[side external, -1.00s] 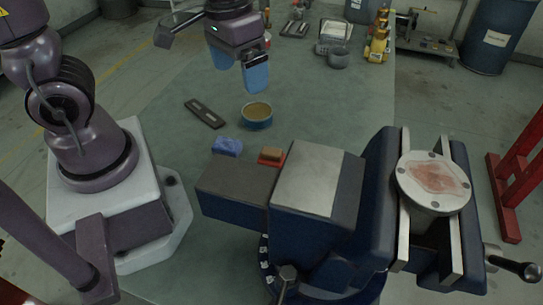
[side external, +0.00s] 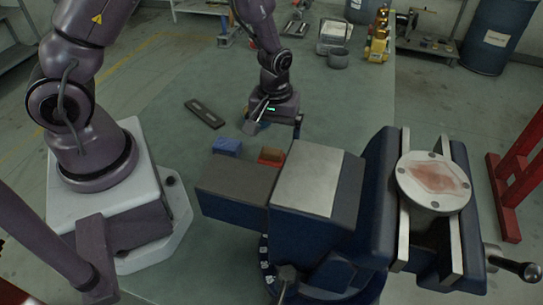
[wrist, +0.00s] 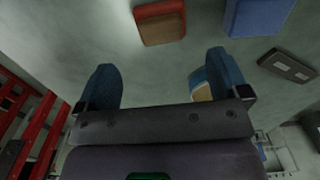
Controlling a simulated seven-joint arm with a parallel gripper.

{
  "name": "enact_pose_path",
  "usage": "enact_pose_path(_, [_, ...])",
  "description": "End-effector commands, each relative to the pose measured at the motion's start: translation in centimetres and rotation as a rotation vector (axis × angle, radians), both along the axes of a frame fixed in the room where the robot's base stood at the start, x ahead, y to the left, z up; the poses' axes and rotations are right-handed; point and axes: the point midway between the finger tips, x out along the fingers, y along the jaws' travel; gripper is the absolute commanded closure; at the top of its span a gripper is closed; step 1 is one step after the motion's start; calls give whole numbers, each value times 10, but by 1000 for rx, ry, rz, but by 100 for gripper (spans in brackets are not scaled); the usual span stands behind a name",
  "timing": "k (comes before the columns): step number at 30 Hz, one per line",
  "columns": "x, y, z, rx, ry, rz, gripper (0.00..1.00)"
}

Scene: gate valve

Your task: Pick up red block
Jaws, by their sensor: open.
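The red block (side external: 271,156), with a brownish face, lies on the green-grey table beside the vise's dark jaw. In the wrist view the red block (wrist: 161,23) is at the top, ahead of the fingertips and roughly centred between them. My gripper (wrist: 163,65) is open, with its two blue fingers apart and nothing between them. In the side view my gripper (side external: 275,118) is low over the table, behind the red block and apart from it; its fingers are mostly hard to make out there.
A blue block (side external: 227,146) lies left of the red one. A slotted grey bar (side external: 204,114) lies farther left. A bowl (wrist: 203,88) is partly hidden behind my right finger. The large blue vise (side external: 322,185) stands close to the red block.

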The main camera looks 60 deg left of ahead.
Motion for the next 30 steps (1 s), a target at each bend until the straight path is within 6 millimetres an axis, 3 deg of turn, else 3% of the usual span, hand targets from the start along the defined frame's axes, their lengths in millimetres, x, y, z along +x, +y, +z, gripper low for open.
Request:
enact_pose_path(8, [-2, 0, -24, -1, 2, -1, 6])
enact_pose_path(16, [-4, 1, -61, -1, 2, -1, 6])
enact_pose_path(25, [-4, 1, -66, -1, -1, -2, 6])
enact_pose_path(30, [-4, 1, -66, -1, -1, -2, 43])
